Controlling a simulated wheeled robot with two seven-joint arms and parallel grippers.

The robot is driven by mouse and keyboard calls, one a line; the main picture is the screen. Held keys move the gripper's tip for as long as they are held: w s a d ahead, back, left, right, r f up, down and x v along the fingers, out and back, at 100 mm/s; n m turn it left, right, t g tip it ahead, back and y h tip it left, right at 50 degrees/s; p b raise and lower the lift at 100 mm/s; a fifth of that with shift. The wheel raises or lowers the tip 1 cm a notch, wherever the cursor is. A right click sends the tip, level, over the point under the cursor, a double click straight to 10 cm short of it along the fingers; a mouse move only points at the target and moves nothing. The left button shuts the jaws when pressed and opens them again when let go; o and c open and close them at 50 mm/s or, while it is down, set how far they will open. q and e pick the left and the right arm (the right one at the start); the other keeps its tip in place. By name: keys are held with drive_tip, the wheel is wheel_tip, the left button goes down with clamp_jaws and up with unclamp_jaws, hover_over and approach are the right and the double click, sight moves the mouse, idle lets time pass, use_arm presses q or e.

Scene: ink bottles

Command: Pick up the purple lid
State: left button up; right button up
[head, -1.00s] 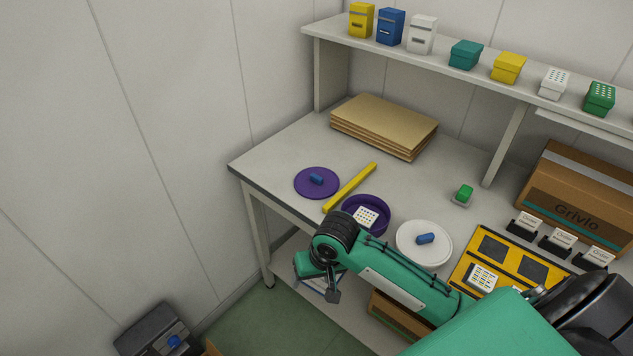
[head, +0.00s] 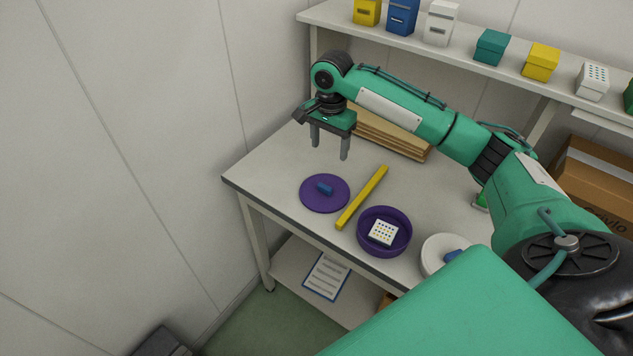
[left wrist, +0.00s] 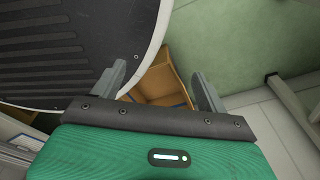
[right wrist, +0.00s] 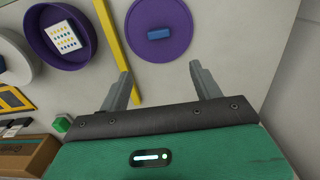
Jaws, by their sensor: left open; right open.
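The purple lid (head: 325,197) is a flat round disc with a blue handle (head: 325,188) on top. It lies on the table near its left end. My right gripper (head: 329,150) is open and empty, pointing down above the table behind the lid. In the right wrist view the lid (right wrist: 158,62) lies beyond the open right fingers (right wrist: 163,88), and nothing is between them. My left gripper (left wrist: 160,82) is open and empty, away from the table, over the floor area next to a dark ribbed surface. It does not show in the head view.
A yellow bar (head: 362,198) lies just right of the lid. Right of it stands a purple round container (head: 361,240) holding a dotted white block (head: 383,232). Cardboard sheets (head: 395,137) lie behind, below a shelf.

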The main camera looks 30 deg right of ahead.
approach(327, 182)
drive_tip(key=s, duration=0.1)
drive_tip(key=s+a, duration=0.1)
drive_tip(key=shift+s+p, duration=0.3)
drive_tip(key=shift+p, duration=0.05)
drive_tip(key=f, duration=0.2)
drive_tip(key=shift+a+f+p, duration=0.25)
drive_tip(key=shift+f+p, duration=0.1)
drive_tip(key=shift+f, duration=0.05)
drive_tip(key=f, duration=0.2)
drive_tip(key=shift+w+a+f+p, duration=0.15)
drive_tip(key=shift+w+f+p, duration=0.05)
drive_tip(key=shift+f+p, duration=0.15)
drive_tip(key=shift+f, duration=0.6)
drive_tip(key=c, duration=1)
use_arm(q)
drive_tip(key=s, duration=0.1)
drive_tip(key=s+r, duration=0.2)
drive_tip(key=s, duration=0.1)
use_arm(e)
drive_tip(key=shift+c, duration=0.2)
